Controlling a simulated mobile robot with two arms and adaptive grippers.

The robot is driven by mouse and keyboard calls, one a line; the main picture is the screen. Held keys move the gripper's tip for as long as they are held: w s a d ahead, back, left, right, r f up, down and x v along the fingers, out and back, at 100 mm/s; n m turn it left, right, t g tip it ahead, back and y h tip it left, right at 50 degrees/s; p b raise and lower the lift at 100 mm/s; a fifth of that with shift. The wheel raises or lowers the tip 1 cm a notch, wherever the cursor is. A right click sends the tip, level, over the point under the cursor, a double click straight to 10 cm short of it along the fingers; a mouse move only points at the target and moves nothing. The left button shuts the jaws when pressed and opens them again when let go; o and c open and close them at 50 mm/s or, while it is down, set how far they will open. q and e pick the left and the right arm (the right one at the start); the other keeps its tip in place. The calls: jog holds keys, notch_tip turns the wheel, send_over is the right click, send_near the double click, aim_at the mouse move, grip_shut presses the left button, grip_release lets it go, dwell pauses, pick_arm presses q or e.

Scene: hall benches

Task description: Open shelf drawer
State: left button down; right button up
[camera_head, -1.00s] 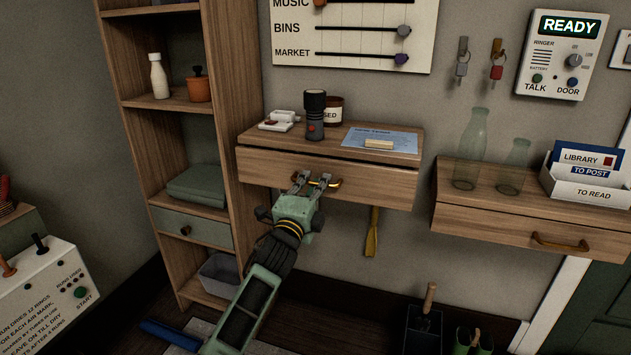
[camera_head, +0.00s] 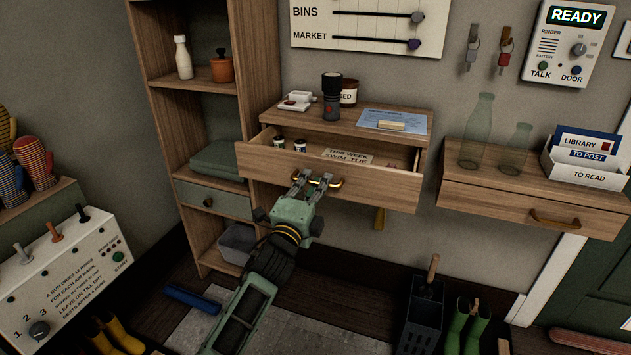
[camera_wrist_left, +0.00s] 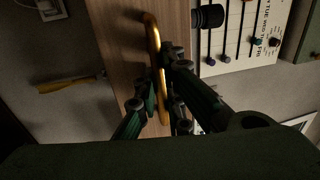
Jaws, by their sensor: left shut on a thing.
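The wooden shelf drawer (camera_head: 385,184) under the wall shelf (camera_head: 310,119) is partly pulled out. Small jars (camera_head: 290,144) and a printed card (camera_head: 348,157) show inside it. My left gripper (camera_head: 317,180) is at the drawer front, its fingers shut on the brass handle (camera_head: 336,184). The left wrist view also shows the gripper (camera_wrist_left: 163,98) with its fingers around the golden bar handle (camera_wrist_left: 153,40), against the wooden drawer front (camera_wrist_left: 125,60). My right gripper is in neither view.
A torch (camera_head: 331,97), a jar (camera_head: 349,92) and a blue sheet (camera_head: 392,121) are on the shelf top. A tall shelf unit (camera_head: 170,130) stands close on the left. A second wall shelf (camera_head: 500,188) with a closed drawer is on the right. Boots (camera_head: 466,325) stand below.

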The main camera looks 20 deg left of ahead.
pick_arm(q)
jog(key=c, duration=2.1)
grip_release()
jog(key=s, duration=0.4)
jog(key=s+f, duration=0.1)
jog(key=s, duration=0.3)
jog(key=s+f, duration=0.1)
jog(key=s, duration=0.2)
jog(key=shift+s+a+f, duration=0.15)
jog(key=shift+s+a, duration=0.05)
jog(key=shift+s, duration=0.2)
